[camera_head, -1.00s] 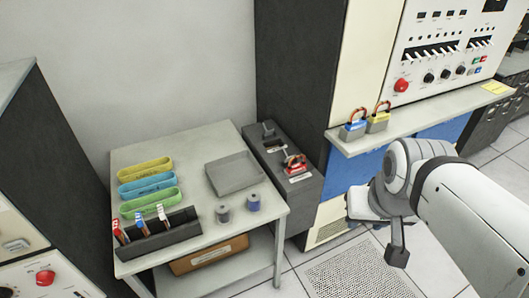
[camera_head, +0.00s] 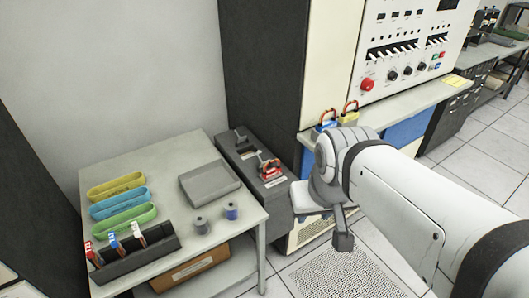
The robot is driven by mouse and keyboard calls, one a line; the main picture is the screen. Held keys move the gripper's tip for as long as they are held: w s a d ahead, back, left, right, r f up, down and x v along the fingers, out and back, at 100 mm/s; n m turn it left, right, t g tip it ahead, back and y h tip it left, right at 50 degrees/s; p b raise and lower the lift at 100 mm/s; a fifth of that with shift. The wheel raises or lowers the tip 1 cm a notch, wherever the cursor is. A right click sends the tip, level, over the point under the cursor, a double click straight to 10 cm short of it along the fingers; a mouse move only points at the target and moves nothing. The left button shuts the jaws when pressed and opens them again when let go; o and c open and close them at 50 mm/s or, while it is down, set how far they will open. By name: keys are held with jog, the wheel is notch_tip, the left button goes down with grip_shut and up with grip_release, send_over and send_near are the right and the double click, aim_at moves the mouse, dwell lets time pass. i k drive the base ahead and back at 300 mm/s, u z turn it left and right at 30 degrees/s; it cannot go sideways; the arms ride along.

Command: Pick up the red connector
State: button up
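The red connector (camera_head: 271,170) is a small red block with a looped cable. It sits on top of the dark grey low cabinet (camera_head: 237,152), beside the side table. A blue connector (camera_head: 325,125) and a yellow connector (camera_head: 348,118), each with an orange cable loop, stand on the console ledge behind my arm. My gripper (camera_head: 335,225) hangs to the right of and nearer than the red connector, apart from it in the picture. One grey finger points down. The other finger cannot be made out, so its opening is unclear. I see nothing held.
The side table (camera_head: 172,155) holds yellow, blue and green loops (camera_head: 122,203), a grey tray (camera_head: 209,183), two spools (camera_head: 231,211) and a black rack (camera_head: 140,262) with coloured tags. A brown box (camera_head: 190,268) lies on its lower shelf. The tall console (camera_head: 335,60) stands behind.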

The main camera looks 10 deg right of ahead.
aim_at(266, 175)
jog(key=i, duration=0.9)
jog(key=u, duration=0.05)
